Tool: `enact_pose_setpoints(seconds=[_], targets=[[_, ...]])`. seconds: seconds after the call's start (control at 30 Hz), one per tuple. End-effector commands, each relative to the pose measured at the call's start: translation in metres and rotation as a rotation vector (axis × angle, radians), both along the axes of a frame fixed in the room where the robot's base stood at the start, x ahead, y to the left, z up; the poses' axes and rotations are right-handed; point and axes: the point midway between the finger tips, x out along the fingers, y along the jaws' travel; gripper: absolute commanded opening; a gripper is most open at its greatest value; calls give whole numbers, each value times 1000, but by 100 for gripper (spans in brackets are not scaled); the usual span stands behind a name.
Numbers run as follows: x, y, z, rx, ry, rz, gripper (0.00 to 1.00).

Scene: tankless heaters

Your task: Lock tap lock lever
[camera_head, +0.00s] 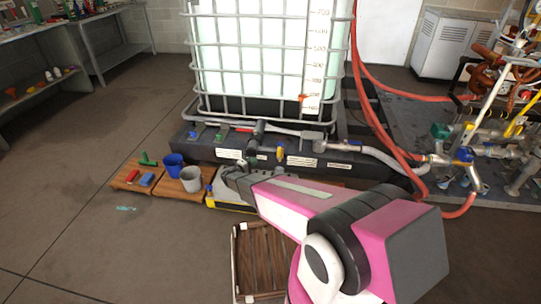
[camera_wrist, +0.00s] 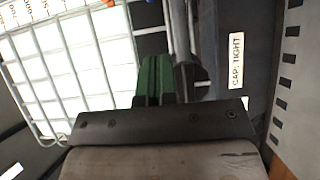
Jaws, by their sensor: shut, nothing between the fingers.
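My gripper (camera_wrist: 155,62) shows in the wrist view as two green fingers close together, ahead of a dark palm bar. They are shut and empty, beside a grey pipe-like part (camera_wrist: 181,32) and a dark rounded part. I cannot tell whether they touch. In the head view my pink and white arm reaches to the front of the tank (camera_head: 255,45), and its end is small and partly hidden among dark parts there. A red-handled part (camera_head: 243,128) and a small yellow lever-like part (camera_head: 280,152) show at the tank's foot. I cannot tell which is the lock lever or its position.
The tank's dark base (camera_head: 345,160) carries white labels; one label (camera_wrist: 236,60) shows in the wrist view. Red hoses and piping lie at right. Blue (camera_head: 173,166) and grey (camera_head: 191,180) buckets stand at left. A wooden crate (camera_head: 236,272) stands in front.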

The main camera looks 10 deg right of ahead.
Motion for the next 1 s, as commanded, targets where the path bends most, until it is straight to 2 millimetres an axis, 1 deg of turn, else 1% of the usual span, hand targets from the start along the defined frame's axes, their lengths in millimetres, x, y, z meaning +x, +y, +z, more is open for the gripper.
enact_pose_setpoints(seconds=[0.17, 0.67, 0.7, 0.8, 0.9, 1.0], targets=[[9, -11, 0, 0, 0, -2, 0], [65, -82, -1, 1, 1, -2, 0], [60, -90, 1, 1, 1, -3, 0], [58, -102, 0, 1, 1, -1, 0], [57, -111, 0, 1, 1, -1, 0], [57, -116, 0, 1, 1, -1, 0]])
